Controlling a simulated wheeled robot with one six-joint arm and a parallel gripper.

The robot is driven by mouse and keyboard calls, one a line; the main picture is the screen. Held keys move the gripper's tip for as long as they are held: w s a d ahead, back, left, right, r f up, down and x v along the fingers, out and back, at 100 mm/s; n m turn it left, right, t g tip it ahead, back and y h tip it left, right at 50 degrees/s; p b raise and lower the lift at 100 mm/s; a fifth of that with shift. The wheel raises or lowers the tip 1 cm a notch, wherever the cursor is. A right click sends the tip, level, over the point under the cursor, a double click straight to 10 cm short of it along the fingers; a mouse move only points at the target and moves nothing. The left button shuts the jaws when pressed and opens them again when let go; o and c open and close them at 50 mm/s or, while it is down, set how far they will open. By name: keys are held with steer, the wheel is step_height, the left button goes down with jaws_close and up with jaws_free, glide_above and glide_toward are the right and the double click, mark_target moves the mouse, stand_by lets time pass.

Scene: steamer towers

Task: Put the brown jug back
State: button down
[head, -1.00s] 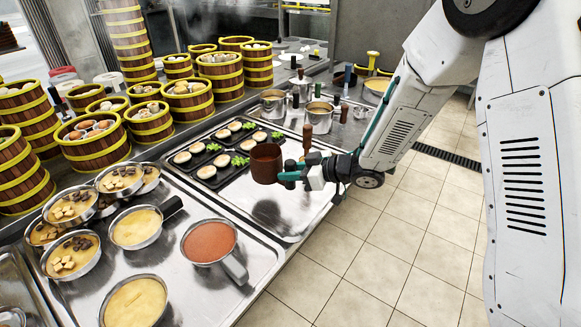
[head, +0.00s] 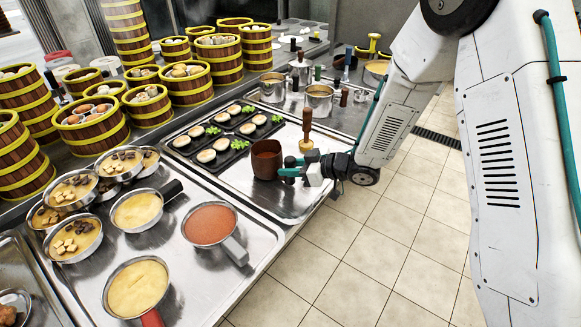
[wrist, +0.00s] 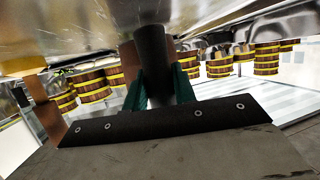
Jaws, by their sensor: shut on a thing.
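The brown jug (head: 266,161) is upright at the front part of the metal tray (head: 290,205) that also bears a dark plate of dumplings. I cannot tell for sure whether its base touches the tray. My gripper (head: 285,174) is at the jug's right side, its green fingers shut on the jug's handle. In the wrist view the green fingers (wrist: 160,92) close around a dark upright piece (wrist: 152,60), with part of the brown jug (wrist: 128,62) behind it.
A wooden-handled tool (head: 306,135) stands just right of the jug. The dark plate (head: 222,140) with dumplings lies behind left. Pans, including one of red-brown powder (head: 209,224), fill the nearer tray. Steamer towers (head: 92,125) stand at left.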

steer(key=shift+f, duration=0.45)
stand_by(0.3)
steer(key=c, duration=1.1)
jaws_free()
steer(key=shift+o, duration=0.2)
steer(key=shift+f, duration=0.1)
steer(key=shift+v, duration=3.95)
steer(key=shift+v, duration=2.2)
steer(key=shift+s, duration=0.1)
